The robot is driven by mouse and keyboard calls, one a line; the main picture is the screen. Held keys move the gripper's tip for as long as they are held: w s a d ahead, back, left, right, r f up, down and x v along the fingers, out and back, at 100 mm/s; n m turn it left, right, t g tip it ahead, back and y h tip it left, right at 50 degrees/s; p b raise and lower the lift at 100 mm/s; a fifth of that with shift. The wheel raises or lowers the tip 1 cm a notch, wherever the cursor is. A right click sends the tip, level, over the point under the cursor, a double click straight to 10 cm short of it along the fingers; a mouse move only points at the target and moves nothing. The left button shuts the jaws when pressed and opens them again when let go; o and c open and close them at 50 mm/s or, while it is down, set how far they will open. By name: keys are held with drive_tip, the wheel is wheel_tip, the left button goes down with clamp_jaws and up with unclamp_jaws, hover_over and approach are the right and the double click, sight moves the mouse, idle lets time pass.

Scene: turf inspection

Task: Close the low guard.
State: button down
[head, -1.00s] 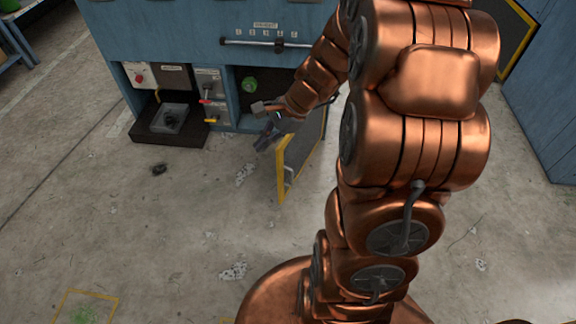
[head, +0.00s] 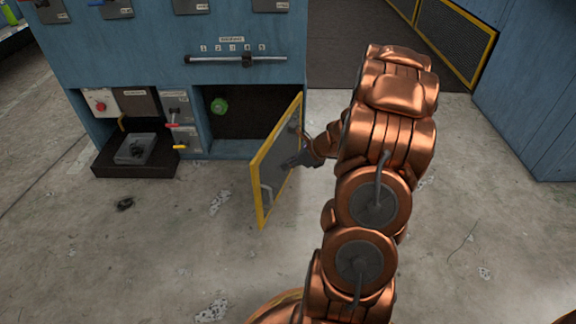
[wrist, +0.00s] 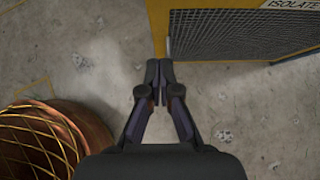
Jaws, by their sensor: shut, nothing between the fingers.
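The low guard (head: 263,202) is a yellow-framed mesh door at the lower right of the blue cabinet. It stands open, swung out from the right side of a dark opening, and its free edge points toward me. The guard (wrist: 240,35) also fills the upper right of the wrist view, with a label reading "ISOLATE".
A green knob (head: 219,106) sits inside the opening. To its left are red and yellow handles (head: 178,147) and a dark ledge with a grey box (head: 135,149). A slider bar (head: 235,59) runs above. The floor (head: 150,250) in front is mostly clear.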

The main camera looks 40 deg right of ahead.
sight(256, 171)
drive_tip(key=shift+w+a+f+b, duration=0.7)
drive_tip(key=shift+w+f, duration=0.1)
drive_tip(key=shift+w, duration=0.5)
drive_tip(key=shift+w+a+f+b, duration=0.55)
drive_tip(key=shift+w+a+f, duration=0.2)
drive_tip(key=shift+w, duration=0.5)
drive_tip(key=shift+w+a+f+b, duration=0.65)
drive_tip(key=shift+w+f, duration=0.2)
drive_tip(key=shift+w, duration=0.45)
